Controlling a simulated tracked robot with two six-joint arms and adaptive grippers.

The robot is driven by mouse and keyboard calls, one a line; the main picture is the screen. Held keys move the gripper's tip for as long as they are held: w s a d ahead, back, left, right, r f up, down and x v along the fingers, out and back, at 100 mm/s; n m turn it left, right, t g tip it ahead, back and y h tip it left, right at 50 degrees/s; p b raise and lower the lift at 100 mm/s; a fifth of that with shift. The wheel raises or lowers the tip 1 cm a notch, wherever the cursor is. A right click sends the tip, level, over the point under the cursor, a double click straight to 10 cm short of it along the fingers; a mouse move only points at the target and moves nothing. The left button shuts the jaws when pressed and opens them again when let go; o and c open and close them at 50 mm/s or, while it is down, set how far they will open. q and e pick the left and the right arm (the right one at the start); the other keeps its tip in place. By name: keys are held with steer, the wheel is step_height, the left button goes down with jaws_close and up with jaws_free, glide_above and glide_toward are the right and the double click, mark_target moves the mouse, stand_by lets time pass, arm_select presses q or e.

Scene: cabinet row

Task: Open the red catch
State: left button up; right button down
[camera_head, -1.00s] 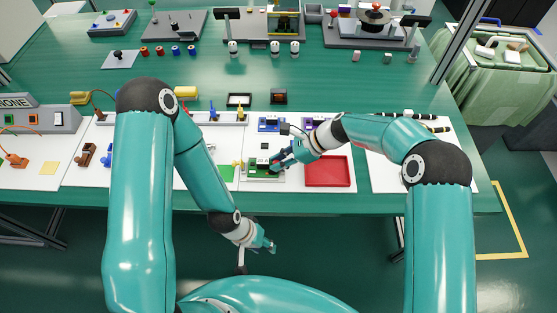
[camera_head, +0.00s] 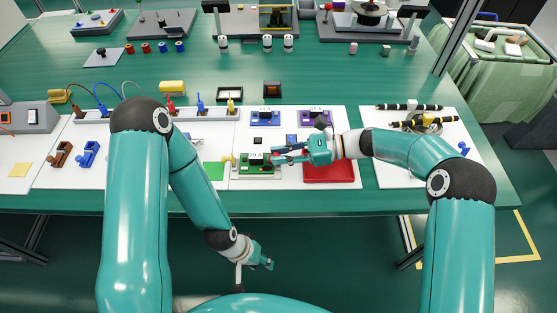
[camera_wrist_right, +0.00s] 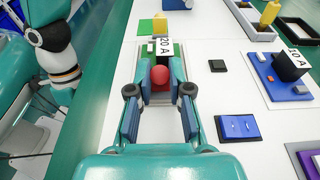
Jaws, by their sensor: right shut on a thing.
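A green module (camera_head: 258,170) with a black block labelled 20 A (camera_wrist_right: 164,47) lies on the white board. The red catch (camera_wrist_right: 160,77) shows as a round red knob at the near side of this module. My right gripper (camera_head: 275,155) reaches in from the right, low over the module. In the right wrist view its two fingers stand on both sides of the red knob, shut on it. The fingers partly hide the module's sides. My left gripper (camera_head: 264,260) hangs low in front of the table, away from the module; its fingers are too small to read.
A red tray (camera_head: 330,175) lies right of the module, under my right wrist. A blue module (camera_head: 265,117) and a purple module (camera_head: 314,117) stand behind. A small blue pad (camera_wrist_right: 237,127) lies beside my right fingers. A green square (camera_head: 213,170) is at the left.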

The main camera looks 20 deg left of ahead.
steer(key=shift+w+d+y, duration=0.15)
steer(key=shift+d+y, duration=0.05)
steer(key=shift+y, duration=0.1)
steer(key=c, duration=1.1)
jaws_free()
steer(key=shift+o, duration=0.2)
steer(key=shift+v, duration=3.75)
steer(key=shift+f, duration=0.1)
